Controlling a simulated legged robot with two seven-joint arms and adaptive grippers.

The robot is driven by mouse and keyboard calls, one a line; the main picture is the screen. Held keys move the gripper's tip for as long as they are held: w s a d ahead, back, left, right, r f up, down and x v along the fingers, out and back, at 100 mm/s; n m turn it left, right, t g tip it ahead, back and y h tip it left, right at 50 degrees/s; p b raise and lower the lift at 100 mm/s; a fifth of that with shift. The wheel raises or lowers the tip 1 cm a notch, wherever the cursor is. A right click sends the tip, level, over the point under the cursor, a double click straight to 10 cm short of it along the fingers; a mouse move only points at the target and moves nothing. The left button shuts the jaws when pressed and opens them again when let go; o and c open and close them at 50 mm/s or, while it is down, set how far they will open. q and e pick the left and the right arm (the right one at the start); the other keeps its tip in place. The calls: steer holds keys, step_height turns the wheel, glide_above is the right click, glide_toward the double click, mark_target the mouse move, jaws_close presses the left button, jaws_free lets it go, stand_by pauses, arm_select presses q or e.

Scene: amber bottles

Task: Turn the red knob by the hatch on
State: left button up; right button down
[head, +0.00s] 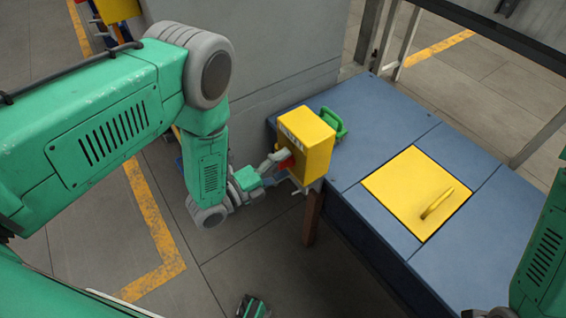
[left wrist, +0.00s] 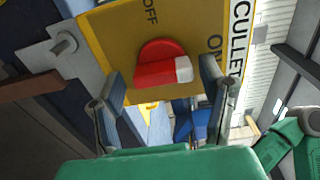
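The red knob (left wrist: 162,66) with a white end sits on the front of a yellow box (head: 306,144). In the left wrist view its white end points right, toward the partly hidden "ON" lettering, and "OFF" stands above it. In the head view only a bit of red (head: 286,164) shows. My left gripper (left wrist: 162,80) is open, its fingers apart on either side of the knob, no clear contact seen. The yellow hatch (head: 405,190) with a raised handle lies shut in the blue top, right of the box. My right gripper is not in view; only its arm shows.
The blue bench top (head: 375,125) holds the box at its left edge. A green handle-shaped thing (head: 334,122) is right behind the box. A grey wall (head: 270,50) stands behind my left arm. Metal posts (head: 406,45) rise at the back.

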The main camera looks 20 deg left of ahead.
arm_select(q)
steer(key=v, duration=1.2)
steer(key=shift+w, duration=0.1)
steer(key=s+a+f+n+g+y, duration=0.3)
steer(key=s+f+n+g+y, duration=0.3)
steer(key=n, duration=0.7)
steer(key=s+a+n+g+y, duration=0.4)
steer(key=s+n+g, duration=0.3)
steer(key=s+n, duration=0.5)
steer(key=shift+s+r+g+y, duration=0.3)
steer(key=shift+y, duration=0.2)
steer(key=shift+a, duration=0.15)
